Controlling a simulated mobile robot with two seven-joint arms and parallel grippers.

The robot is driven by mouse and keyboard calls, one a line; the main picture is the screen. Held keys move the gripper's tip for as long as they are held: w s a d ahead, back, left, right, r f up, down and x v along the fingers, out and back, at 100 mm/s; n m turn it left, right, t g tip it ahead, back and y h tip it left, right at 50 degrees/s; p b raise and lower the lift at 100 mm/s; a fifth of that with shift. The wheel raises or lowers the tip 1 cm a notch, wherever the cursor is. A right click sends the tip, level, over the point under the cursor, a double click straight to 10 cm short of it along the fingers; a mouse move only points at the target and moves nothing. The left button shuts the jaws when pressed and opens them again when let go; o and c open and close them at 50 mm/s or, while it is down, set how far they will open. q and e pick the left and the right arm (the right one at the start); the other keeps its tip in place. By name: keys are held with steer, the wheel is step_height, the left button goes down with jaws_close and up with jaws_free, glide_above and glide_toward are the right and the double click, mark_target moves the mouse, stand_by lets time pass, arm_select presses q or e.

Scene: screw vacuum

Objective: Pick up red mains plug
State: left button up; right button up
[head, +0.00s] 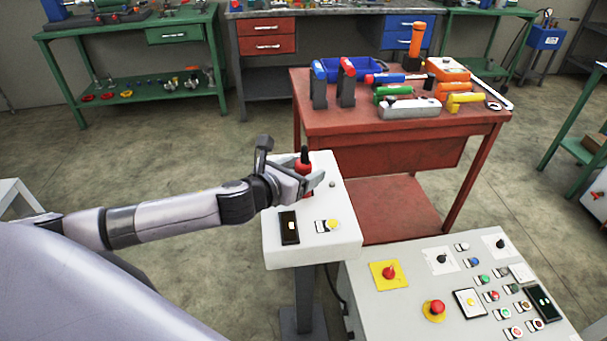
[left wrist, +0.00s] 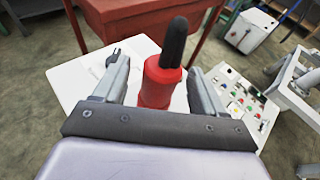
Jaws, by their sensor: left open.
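The red mains plug (head: 303,163), with a black upper end, stands upright on the white pedestal panel (head: 283,252). It also shows large in the left wrist view (left wrist: 159,80), between the two fingers. My left gripper (head: 312,180) is open around the plug, one finger on each side. In the left wrist view a gap shows on the left of the plug; on the right the finger is close to it, and I cannot tell if they touch. The plug's lower end is partly hidden by the gripper. My right gripper is in neither view.
The pedestal also carries a black display (head: 289,228) and a yellow button (head: 333,225). A red work table (head: 340,118) with tools stands just behind. A control console (head: 400,310) with several buttons is at the front right. Green benches (head: 130,29) stand farther back.

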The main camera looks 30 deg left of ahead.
arm_select(q)
steer(key=shift+w+d+f, duration=0.1)
steer(key=shift+w+f, duration=0.05)
steer(key=shift+w, duration=0.25)
steer(key=c, duration=1.2)
steer(key=shift+o, duration=0.2)
